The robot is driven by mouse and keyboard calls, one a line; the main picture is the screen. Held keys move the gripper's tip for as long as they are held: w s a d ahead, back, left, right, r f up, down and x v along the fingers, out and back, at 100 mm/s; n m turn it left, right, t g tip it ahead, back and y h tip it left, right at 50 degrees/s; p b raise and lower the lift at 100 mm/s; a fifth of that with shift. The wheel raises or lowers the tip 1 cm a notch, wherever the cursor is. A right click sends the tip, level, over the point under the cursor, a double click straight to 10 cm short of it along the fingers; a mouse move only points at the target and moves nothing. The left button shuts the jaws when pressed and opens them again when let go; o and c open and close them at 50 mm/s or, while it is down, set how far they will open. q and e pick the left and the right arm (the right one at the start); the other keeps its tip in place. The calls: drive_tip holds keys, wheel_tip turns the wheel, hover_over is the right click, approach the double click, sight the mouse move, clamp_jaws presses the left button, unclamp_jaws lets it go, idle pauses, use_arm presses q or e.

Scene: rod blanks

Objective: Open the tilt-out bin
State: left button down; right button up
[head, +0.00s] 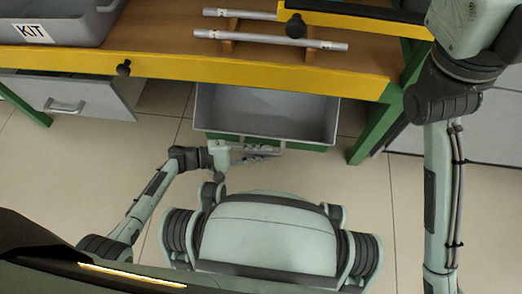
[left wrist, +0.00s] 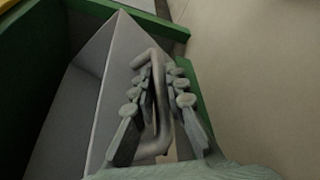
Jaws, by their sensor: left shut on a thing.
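The grey tilt-out bin (head: 206,108) is under the workbench in the head view, leaning out at the top so its inside shows. Its front also shows as a grey panel in the left wrist view (left wrist: 108,75). A bent metal bar handle (left wrist: 160,75) is on that front. My left gripper (head: 262,153) is at the bin's front, low below the bench. In the left wrist view its fingers (left wrist: 158,95) lie on both sides of the handle, shut on it. My right arm comes in at the right, and its gripper is out of the picture.
The wooden workbench (head: 165,52) has a yellow front edge with a black knob (head: 124,68). Two metal rods (head: 270,40) lie on wooden supports. A grey KIT tray (head: 75,30) stands at the left. A grey drawer front (head: 90,98) and green legs (head: 378,130) flank the bin.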

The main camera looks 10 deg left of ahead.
use_arm(q)
drive_tip(key=shift+a+f, duration=0.1)
drive_tip(key=shift+f, duration=0.05)
drive_tip(key=c, duration=1.5)
unclamp_jaws()
drive_tip(key=shift+c, duration=0.2)
wheel_tip(320, 180, up, 10)
drive_tip(key=shift+r, duration=0.1)
